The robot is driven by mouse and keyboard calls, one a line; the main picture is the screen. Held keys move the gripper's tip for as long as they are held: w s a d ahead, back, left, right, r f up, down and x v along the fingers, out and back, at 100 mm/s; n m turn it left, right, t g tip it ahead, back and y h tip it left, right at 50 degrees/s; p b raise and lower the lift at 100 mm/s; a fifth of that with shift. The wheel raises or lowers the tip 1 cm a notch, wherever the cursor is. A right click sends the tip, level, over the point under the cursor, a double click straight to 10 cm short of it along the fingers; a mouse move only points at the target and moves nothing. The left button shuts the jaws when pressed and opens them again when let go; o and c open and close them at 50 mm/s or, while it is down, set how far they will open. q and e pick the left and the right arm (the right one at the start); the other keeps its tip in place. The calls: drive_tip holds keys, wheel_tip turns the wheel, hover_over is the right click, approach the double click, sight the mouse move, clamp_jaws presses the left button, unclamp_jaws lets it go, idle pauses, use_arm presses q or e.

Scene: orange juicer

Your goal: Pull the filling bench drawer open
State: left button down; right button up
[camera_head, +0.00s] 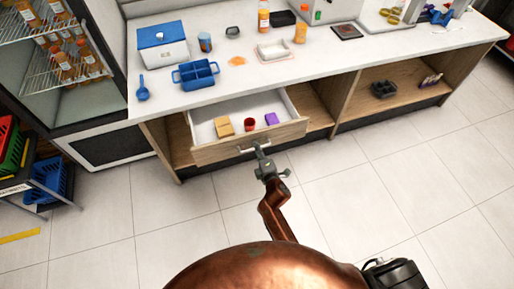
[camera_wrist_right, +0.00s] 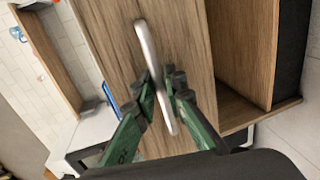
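The filling bench drawer (camera_head: 214,129) stands pulled out from the white-topped bench (camera_head: 262,88), its white inside showing. It holds a tan block (camera_head: 225,127), a red round piece (camera_head: 249,125) and a purple block (camera_head: 271,119). My right gripper (camera_head: 260,153) is at the middle of its wooden front (camera_head: 215,152). In the right wrist view, the metal handle (camera_wrist_right: 147,50) runs between the green-and-black fingers (camera_wrist_right: 164,88), which are closed around it. My left gripper is not in view.
On the bench are a blue-lidded white box (camera_head: 162,45), a blue divided caddy (camera_head: 196,75) and a blue scoop (camera_head: 142,88). A bottle cooler (camera_head: 53,70) and crates (camera_head: 50,180) stand at the left. The tiled floor before the drawer is clear apart from my arm.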

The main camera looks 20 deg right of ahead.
drive_tip(key=shift+o, duration=0.2)
drive_tip(key=shift+s, duration=0.1)
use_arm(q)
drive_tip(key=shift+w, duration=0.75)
use_arm(e)
drive_tip(key=v, duration=1.1)
drive_tip(key=shift+s, duration=0.4)
